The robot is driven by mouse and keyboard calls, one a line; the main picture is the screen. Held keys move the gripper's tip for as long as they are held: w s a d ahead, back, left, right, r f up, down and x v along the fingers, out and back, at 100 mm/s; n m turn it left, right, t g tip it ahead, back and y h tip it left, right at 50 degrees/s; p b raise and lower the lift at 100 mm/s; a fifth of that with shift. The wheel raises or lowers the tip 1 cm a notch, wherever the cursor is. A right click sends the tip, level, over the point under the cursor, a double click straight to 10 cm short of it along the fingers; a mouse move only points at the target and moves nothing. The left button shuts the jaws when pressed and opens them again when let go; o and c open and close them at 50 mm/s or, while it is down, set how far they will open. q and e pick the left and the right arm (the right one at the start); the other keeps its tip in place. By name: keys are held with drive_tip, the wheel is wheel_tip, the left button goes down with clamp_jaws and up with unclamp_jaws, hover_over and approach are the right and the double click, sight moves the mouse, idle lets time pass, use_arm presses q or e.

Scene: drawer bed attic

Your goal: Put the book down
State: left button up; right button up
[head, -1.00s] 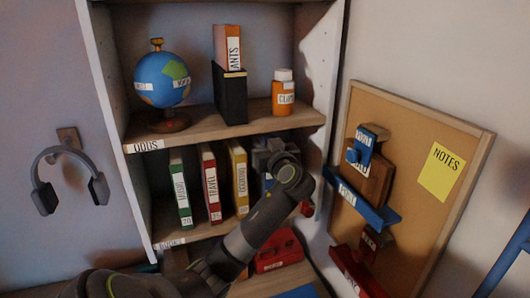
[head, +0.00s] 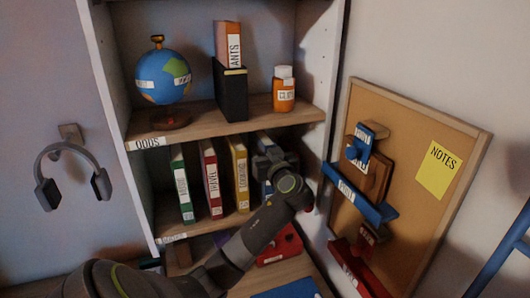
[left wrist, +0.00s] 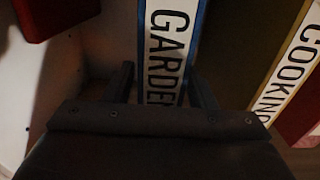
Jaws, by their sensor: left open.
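The blue book, its white spine label reading "GARDEN" with the rest hidden (left wrist: 166,45), stands on the shelf to the right of the yellow cooking book. In the head view only a blue strip of the book (head: 264,187) shows beside my left arm. My left gripper (left wrist: 162,78) is open, with one finger on each side of the book's spine. I cannot tell whether the fingers touch it. In the head view my left gripper (head: 270,160) is at the right end of the book row, partly hidden by its own wrist. My right gripper is out of view.
Green, red travel (head: 211,180) and yellow cooking (head: 239,175) books stand to the left. The upper shelf (head: 200,132) is close above, holding a globe (head: 162,78), a black holder (head: 231,92) and an orange bottle (head: 284,90). The cabinet's right side wall is close.

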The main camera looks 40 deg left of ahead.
use_arm(q)
drive_tip(key=shift+r, duration=0.15)
drive_tip(key=b+v, duration=0.5)
drive_tip(key=v, duration=0.7)
